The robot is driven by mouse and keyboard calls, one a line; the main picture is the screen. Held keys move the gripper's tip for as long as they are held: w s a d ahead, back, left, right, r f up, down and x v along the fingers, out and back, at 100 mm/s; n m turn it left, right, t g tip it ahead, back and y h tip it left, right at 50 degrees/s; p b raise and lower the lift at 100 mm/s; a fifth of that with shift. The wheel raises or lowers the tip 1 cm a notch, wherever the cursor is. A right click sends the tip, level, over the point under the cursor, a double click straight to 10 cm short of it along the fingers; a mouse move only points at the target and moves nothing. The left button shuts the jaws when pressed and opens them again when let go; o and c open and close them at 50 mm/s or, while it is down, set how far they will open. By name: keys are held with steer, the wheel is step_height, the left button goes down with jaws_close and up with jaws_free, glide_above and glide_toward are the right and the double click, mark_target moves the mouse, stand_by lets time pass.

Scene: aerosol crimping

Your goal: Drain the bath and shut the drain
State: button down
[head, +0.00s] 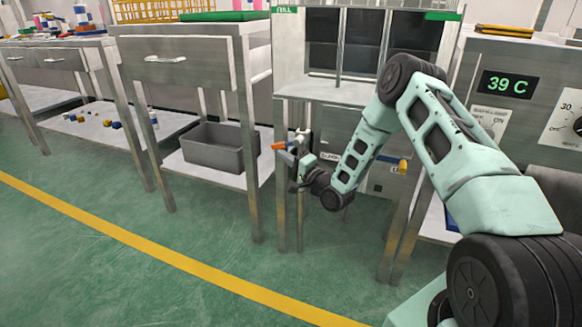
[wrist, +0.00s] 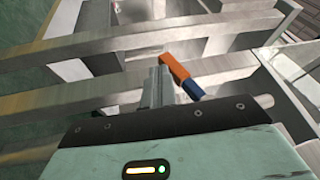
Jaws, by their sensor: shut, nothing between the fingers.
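A lever handle (wrist: 182,75), orange at one end and dark blue at the other, lies just right of my fingers in the wrist view. Its orange part (head: 279,145) shows in the head view beside a pale upright fitting, at the left leg of the middle steel stand. My gripper (wrist: 158,82) is shut and empty, close beside the handle; whether they touch I cannot tell. In the head view my gripper (head: 291,158) is partly hard to make out against the stand. The bath's water and drain outlet are not clearly visible.
A steel unit at right has a display (head: 504,86) reading 39 C and a dial (head: 577,125). A grey bin (head: 212,150) rests on the left bench's lower shelf. The green floor in front is clear.

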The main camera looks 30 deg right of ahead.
steer(key=shift+w+a+r+m+t+p, duration=0.3)
steer(key=shift+w+a+r+t+p, duration=0.1)
steer(key=shift+w+r, duration=0.25)
steer(key=shift+a+r, duration=0.1)
stand_by(0.4)
steer(key=shift+s, duration=0.1)
